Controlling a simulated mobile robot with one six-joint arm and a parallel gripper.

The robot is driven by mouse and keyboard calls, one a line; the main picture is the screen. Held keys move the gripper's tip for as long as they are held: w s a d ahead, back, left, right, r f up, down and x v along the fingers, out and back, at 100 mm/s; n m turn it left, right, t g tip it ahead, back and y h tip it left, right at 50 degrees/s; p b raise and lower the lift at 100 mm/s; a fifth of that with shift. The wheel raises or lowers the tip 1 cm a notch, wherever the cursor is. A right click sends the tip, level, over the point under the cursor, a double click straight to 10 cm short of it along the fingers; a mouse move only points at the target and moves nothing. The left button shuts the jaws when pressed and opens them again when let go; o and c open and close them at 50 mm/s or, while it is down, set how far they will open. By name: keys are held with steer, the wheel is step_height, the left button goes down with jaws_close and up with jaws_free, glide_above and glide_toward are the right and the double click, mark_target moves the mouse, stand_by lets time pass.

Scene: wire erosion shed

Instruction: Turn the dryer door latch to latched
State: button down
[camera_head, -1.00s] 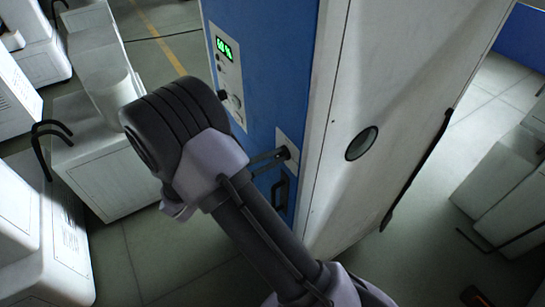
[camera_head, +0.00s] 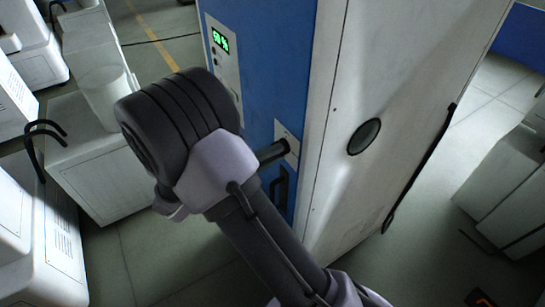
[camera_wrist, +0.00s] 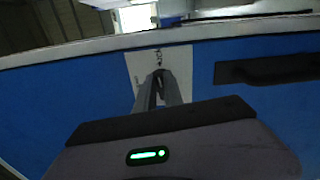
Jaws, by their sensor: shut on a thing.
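The dryer (camera_head: 262,75) is a tall cabinet with a blue front and a white side. The latch plate (camera_head: 291,141) is a small pale panel on the blue front near the cabinet's edge; it also shows in the wrist view (camera_wrist: 180,62), with small dark markings. My gripper (camera_head: 284,148) reaches the plate from the left. In the wrist view my gripper (camera_wrist: 159,76) has its fingers close together at the plate, shut on the dryer door latch. The latch is mostly hidden by the fingers, so its angle cannot be told.
A black bar handle (camera_head: 282,190) sits on the blue front below the plate; it also shows right of my fingers in the wrist view (camera_wrist: 268,69). A control panel with a green display (camera_head: 220,41) is higher up. White machines (camera_head: 100,165) stand at left; grey floor lies between.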

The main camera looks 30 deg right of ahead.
steer(key=shift+f+m+b, duration=0.1)
steer(key=shift+m+b, duration=0.2)
steer(key=shift+m, duration=0.2)
stand_by(0.3)
steer(key=c, duration=1.5)
jaws_free()
steer(key=shift+o, duration=0.2)
steer(key=shift+a, duration=0.1)
steer(key=a+p, duration=0.2)
steer(key=a, duration=1.5)
steer(key=shift+s+a+p, duration=0.15)
steer(key=shift+s+p, duration=0.15)
steer(key=shift+s, duration=0.05)
